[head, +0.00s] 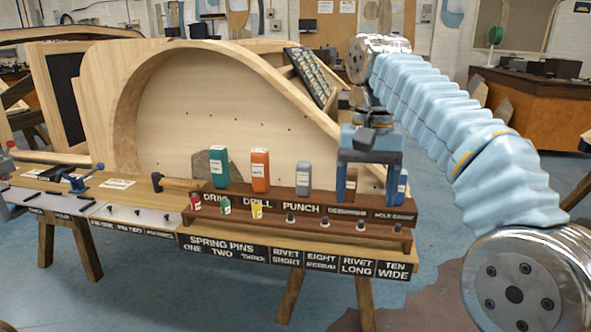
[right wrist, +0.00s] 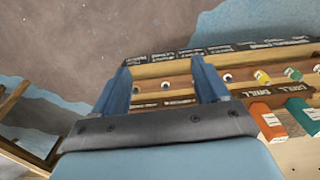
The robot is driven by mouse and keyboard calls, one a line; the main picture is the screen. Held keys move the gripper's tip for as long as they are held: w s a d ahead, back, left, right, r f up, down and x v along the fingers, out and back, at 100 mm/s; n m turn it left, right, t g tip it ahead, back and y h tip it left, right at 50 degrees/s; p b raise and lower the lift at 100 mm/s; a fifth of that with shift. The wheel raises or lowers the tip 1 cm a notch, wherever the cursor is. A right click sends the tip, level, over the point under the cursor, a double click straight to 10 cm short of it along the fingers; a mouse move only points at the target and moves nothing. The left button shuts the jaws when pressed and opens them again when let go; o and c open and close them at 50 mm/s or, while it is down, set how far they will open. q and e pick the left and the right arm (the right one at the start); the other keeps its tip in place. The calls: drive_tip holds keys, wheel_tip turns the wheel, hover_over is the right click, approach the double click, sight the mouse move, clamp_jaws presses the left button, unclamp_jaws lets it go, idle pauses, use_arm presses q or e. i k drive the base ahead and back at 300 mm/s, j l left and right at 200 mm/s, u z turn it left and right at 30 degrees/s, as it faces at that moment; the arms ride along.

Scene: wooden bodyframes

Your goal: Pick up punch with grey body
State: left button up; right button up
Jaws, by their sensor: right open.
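The punch with the grey body (head: 303,178) stands upright on the brown tool rack (head: 330,208), above the label PUNCH, right of the orange tool. My right gripper (head: 368,192) is open, pointing down over the right part of the rack, to the right of the grey punch and apart from it. A dark red-brown body (head: 350,186) shows beside its left finger; I cannot tell whether it is between the fingers. In the right wrist view the open fingers (right wrist: 160,68) point toward the rack; I cannot make out the grey punch there. My left gripper is not in view.
A teal tool (head: 219,167) and an orange tool (head: 260,170) stand left of the punch. A blue tool (head: 403,187) is right of my gripper. Small bottles (head: 257,212) and rivets line the front step. A curved wooden frame (head: 180,95) rises behind.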

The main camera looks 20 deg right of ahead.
sight(304, 169)
drive_tip(key=i, duration=1.1)
drive_tip(key=k+l, duration=0.1)
drive_tip(key=k+u, duration=0.05)
drive_tip(key=k, duration=0.05)
